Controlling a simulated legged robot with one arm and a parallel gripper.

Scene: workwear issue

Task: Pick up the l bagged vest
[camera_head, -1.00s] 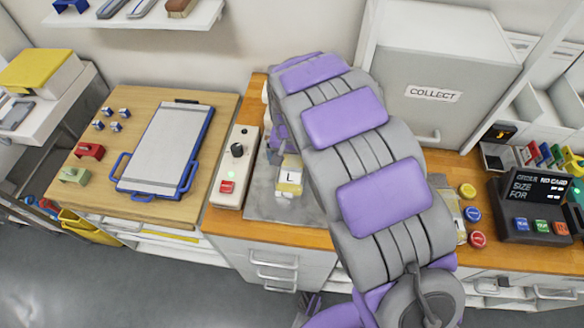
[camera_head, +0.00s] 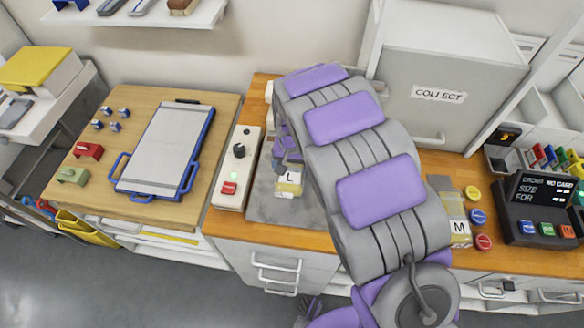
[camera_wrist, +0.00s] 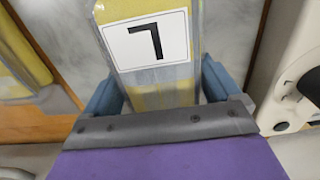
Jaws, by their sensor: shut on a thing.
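The L bagged vest (camera_head: 290,181) is a yellow and clear packet with a white label marked L. It stands at the grey mat (camera_head: 262,205) on the wooden counter, left of my arm. In the wrist view the vest (camera_wrist: 152,75) lies between the blue fingers of my gripper (camera_wrist: 158,92), its label upside down. My gripper is shut on it. In the head view my arm hides much of the gripper. I cannot tell whether the vest touches the mat.
A second bagged vest marked M (camera_head: 459,228) lies right of my arm, beside several coloured buttons (camera_head: 478,216). A white switch panel (camera_head: 238,170) is left of the mat. The grey COLLECT cabinet (camera_head: 440,75) stands behind, and an order display (camera_head: 540,200) at right.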

